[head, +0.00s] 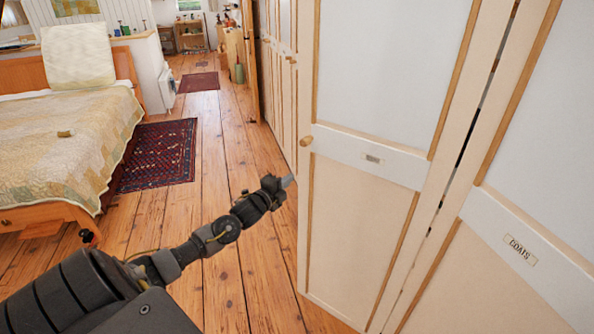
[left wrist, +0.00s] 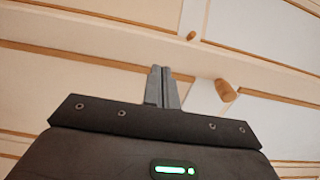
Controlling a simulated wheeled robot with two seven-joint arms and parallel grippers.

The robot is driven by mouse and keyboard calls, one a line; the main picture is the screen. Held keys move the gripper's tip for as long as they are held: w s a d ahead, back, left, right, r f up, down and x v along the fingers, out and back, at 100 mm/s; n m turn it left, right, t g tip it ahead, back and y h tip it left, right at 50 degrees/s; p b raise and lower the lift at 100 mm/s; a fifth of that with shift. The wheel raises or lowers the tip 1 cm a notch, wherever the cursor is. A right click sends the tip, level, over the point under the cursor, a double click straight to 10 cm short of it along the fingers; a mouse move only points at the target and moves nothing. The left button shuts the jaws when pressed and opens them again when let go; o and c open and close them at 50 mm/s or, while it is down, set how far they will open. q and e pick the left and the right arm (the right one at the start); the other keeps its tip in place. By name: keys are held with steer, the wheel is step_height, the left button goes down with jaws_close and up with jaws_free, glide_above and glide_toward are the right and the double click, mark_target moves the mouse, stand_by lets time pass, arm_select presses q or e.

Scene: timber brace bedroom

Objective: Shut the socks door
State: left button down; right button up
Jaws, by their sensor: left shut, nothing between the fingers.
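A pale cupboard door (head: 362,220) with wooden trim stands swung out from the row, beside the door labelled COATS. Its own label (head: 372,158) is too small to read, so I cannot confirm it is the socks door. Its round wooden knob (head: 306,141) is near its left edge. My left gripper (head: 287,181) is just left of that edge, below knob height; I cannot tell if it touches the door. In the left wrist view its fingers (left wrist: 162,88) are together and empty, with a wooden knob (left wrist: 226,90) to their right. My right gripper is not in view.
The COATS door (head: 520,250) is at the right. More cupboard doors (head: 282,80) run back behind the open door. A bed (head: 60,140) and a patterned rug (head: 158,155) are on the left. The plank floor (head: 225,150) between them is clear.

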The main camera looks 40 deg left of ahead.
mark_target(303, 168)
arm_select(q)
steer(key=shift+w+a+p, duration=0.1)
steer(key=shift+w+p, duration=0.4)
steer(key=shift+w, duration=2.3)
steer(key=shift+w, duration=0.1)
